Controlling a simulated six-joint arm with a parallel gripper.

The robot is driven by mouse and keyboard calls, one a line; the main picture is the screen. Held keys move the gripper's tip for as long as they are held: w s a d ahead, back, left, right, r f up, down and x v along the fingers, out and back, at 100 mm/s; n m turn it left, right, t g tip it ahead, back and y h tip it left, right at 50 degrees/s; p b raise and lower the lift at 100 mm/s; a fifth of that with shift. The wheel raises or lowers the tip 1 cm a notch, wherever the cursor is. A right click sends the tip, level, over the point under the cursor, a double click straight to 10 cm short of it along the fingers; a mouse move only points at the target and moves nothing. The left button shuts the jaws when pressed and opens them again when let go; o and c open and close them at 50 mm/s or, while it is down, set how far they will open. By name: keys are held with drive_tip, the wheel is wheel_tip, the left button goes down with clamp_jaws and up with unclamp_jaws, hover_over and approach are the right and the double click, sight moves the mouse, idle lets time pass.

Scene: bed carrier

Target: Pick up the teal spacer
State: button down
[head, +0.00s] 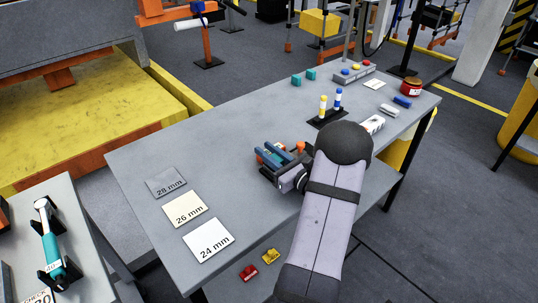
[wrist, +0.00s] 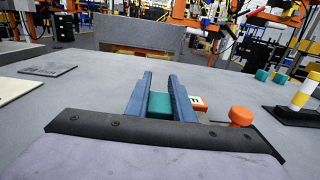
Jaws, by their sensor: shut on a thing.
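My gripper (wrist: 160,84) has two blue fingers shut on a teal spacer (wrist: 159,105), which sits between them in the wrist view. In the head view my gripper (head: 270,155) is over the middle of the grey table; the spacer is mostly hidden there by the fingers. I cannot tell whether the spacer is touching the table. Two more teal spacers stand apart at the back of the table, a left one (head: 296,81) and a right one (head: 311,74).
An orange-and-white device (wrist: 197,103) with an orange knob (wrist: 240,116) is close to the right of my fingers. Cards marked 28 mm (head: 166,182), 26 mm (head: 184,208) and 24 mm (head: 208,240) lie at left. Yellow-and-white and blue-and-white posts (head: 323,106) stand on a black base.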

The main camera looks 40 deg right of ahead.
wheel_tip(320, 180, up, 10)
drive_tip(key=shift+f, duration=0.25)
idle(0.4)
